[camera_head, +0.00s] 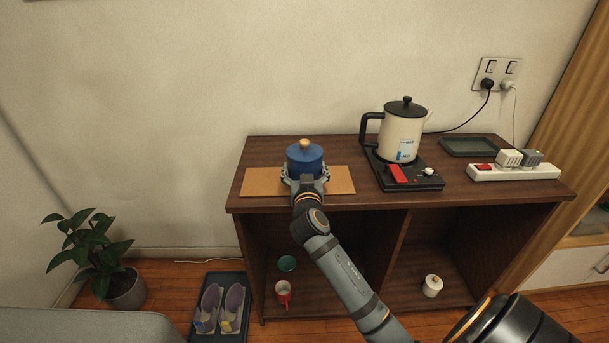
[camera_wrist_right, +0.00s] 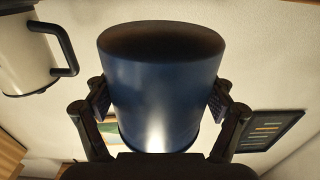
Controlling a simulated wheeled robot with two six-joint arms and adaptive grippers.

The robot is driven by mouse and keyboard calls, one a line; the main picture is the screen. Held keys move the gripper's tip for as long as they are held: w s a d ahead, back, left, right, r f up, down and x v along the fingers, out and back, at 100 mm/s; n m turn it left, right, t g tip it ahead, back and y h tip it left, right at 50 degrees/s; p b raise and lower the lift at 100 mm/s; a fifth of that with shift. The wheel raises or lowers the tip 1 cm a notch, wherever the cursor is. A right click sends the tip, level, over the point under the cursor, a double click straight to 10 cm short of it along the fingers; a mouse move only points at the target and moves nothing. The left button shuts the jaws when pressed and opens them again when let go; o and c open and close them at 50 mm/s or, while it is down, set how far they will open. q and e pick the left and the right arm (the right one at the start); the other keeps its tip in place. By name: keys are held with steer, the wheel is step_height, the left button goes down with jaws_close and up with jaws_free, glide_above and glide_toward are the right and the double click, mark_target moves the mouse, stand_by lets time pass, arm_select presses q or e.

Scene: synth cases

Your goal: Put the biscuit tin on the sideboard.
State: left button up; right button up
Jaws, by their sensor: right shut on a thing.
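The biscuit tin (camera_head: 305,162) is blue with a lid and a pale wooden knob. My right gripper (camera_head: 305,181) is shut on its sides, and the tin looks upright over a tan board on the sideboard (camera_head: 340,150). In the right wrist view, the picture appears upside down; the tin (camera_wrist_right: 160,90) sits between both fingers and its dark underside shows, so it seems held clear of the board. The gap's height cannot be told. My left gripper is not in view.
The tan board (camera_head: 255,182) lies at the sideboard's left front. Right of it stand a cream kettle (camera_head: 402,138) on a black base (camera_head: 428,181), a dark tray (camera_head: 470,147) and a power strip (camera_head: 512,173). Cups are on the shelves below.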

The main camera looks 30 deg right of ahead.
mark_target(305, 143)
step_height(305, 143, up, 9)
steer(key=shift+f+p, duration=0.15)
steer(key=shift+p, duration=0.5)
step_height(305, 143, up, 7)
steer(key=shift+f+p, duration=0.1)
steer(key=shift+p, duration=0.3)
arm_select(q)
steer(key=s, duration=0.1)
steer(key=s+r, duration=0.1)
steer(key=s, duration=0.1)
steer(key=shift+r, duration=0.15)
